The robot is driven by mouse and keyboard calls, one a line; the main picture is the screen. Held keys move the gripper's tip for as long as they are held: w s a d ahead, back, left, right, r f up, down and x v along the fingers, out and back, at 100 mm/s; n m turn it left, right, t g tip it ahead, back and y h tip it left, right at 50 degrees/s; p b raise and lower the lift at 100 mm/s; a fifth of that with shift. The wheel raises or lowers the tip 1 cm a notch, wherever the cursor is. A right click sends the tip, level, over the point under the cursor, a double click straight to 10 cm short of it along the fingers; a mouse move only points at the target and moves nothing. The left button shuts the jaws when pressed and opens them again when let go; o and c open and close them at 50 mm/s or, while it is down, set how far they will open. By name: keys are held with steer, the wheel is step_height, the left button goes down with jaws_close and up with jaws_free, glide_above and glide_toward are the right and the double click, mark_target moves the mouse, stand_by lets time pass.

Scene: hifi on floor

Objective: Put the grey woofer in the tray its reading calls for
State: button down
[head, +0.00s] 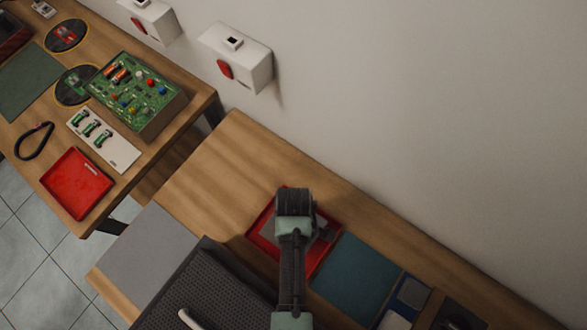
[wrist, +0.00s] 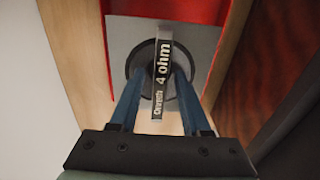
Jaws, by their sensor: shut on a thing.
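My gripper (wrist: 162,72) is shut on the woofer (wrist: 134,62), a dark round part with a strip across it that reads "4 ohm", plus a smaller word I cannot read surely. Behind the woofer in the wrist view is a grey square surface (wrist: 120,28); I cannot tell whether it belongs to the woofer. A red tray (wrist: 205,10) lies behind them. In the head view my arm reaches over this red tray (head: 258,227) on the bench, and a grey piece (head: 326,232) shows beside the gripper. The fingertips are hidden there. I cannot tell whether the woofer touches the tray.
A teal mat (head: 352,275) and a small blue tray (head: 408,297) lie right of the red tray. A grey mat (head: 150,252) lies left. Another table holds a second red tray (head: 76,184) and a green circuit board (head: 135,88). Wall boxes (head: 240,62) hang behind.

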steer(key=shift+w+f, duration=0.1)
steer(key=shift+f, duration=1.35)
steer(key=shift+f, duration=0.15)
steer(key=shift+c, duration=1.8)
jaws_free()
step_height(320, 180, up, 12)
steer(key=shift+r, duration=0.15)
steer(key=shift+s, duration=0.2)
